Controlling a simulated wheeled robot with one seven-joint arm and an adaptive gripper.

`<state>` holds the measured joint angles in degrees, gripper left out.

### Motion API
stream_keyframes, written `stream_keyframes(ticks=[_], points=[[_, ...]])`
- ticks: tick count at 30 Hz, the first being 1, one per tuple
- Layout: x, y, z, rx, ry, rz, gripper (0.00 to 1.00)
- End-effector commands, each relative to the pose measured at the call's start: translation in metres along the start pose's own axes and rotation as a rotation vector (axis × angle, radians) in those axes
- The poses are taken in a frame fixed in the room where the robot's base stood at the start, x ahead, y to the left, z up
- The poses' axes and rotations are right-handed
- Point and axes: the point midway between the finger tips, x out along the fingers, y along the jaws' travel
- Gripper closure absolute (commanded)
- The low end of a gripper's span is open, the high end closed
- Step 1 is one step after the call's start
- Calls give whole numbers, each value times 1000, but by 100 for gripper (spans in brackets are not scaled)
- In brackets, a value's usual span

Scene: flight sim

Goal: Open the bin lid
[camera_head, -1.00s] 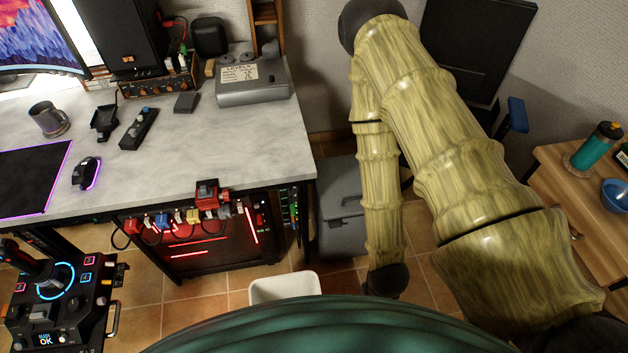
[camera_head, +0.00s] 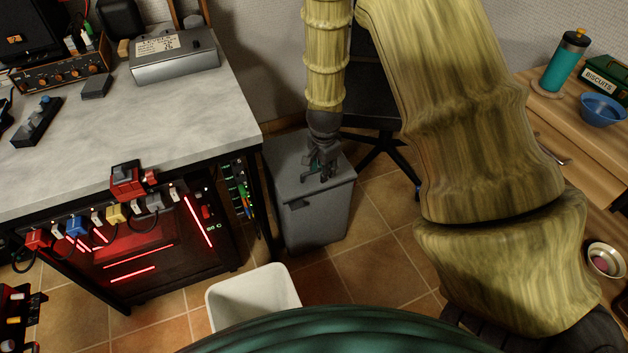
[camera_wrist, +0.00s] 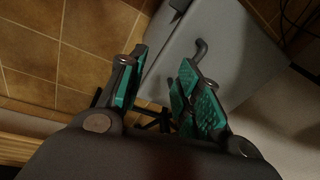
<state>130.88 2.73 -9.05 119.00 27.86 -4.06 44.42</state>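The grey bin (camera_head: 316,222) stands on the tiled floor beside the desk. Its lid (camera_head: 285,160) is down, flat on top. My gripper (camera_head: 322,174) hangs from above over the lid, pointing down, and hides part of it in the head view. In the wrist view the teal-padded fingers of my gripper (camera_wrist: 166,82) are apart with nothing gripped. The lid (camera_wrist: 235,45) fills the upper right there. Whether a finger touches the lid is not clear.
A white open basket (camera_head: 252,297) stands on the floor in front of the bin. The desk (camera_head: 190,130) with cabling and a red-lit case is close on the left. A dark chair (camera_head: 372,100) is behind. A wooden table (camera_head: 560,125) is at right.

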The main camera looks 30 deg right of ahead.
Motion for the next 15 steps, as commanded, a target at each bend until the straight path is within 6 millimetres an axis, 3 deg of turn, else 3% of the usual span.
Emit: stream_keyframes(ticks=[3, 6, 11, 15], points=[[-5, -28, -9, 124, -25, -36, 66], [-14, -42, -14, 194, -43, -52, 66], [-20, -52, -16, 243, -59, -62, 66], [-10, -53, -16, 248, -61, -61, 66]])
